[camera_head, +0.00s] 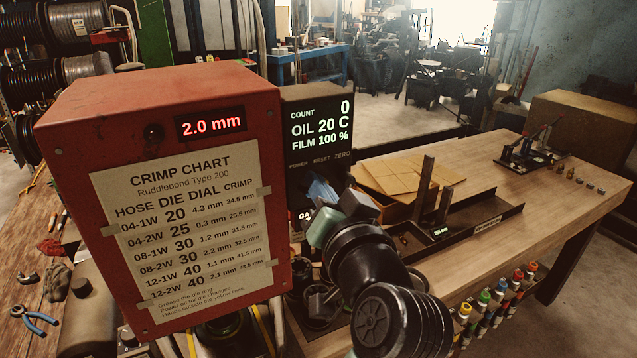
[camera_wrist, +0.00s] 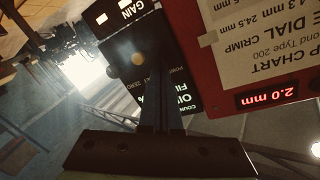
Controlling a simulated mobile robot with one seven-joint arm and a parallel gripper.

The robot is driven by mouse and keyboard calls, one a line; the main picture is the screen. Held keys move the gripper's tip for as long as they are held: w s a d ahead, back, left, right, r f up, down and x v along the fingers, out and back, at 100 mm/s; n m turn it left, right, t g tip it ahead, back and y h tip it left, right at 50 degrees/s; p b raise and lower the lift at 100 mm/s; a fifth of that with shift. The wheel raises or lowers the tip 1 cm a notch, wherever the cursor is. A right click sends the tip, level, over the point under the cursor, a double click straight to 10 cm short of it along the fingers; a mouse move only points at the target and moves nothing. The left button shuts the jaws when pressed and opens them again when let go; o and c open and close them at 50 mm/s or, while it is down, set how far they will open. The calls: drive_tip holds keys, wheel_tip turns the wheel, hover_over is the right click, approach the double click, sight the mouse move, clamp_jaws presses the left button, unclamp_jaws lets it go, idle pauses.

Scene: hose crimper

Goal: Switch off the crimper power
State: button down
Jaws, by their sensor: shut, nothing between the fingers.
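The crimper's red box (camera_head: 160,100) stands at the left with a lit 2.0 mm readout. Beside it, the black control panel (camera_head: 318,125) is lit, reading count 0, oil 20 C and film 100 %. A row of small labels on the panel (camera_head: 320,160) reads POWER, RESET, ZERO. My gripper (camera_head: 320,190) is shut and empty, in front of the panel's lower part, just below these labels. In the wrist view, its fingers (camera_wrist: 158,90) cover part of the upside-down panel. A round amber spot (camera_wrist: 138,60) shows beside them. I cannot tell whether the fingertips touch anything; the POWER control is not clearly visible.
A wooden bench (camera_head: 480,190) extends right, carrying a dark tray (camera_head: 460,220) with upright posts and cardboard-coloured sheets (camera_head: 400,175). Blue-handled pliers (camera_head: 35,320) lie at the left. My arm fills the lower middle.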

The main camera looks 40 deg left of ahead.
drive_tip(key=shift+f, duration=0.1)
drive_tip(key=shift+d+f+b, duration=0.1)
drive_tip(key=shift+b, duration=0.9)
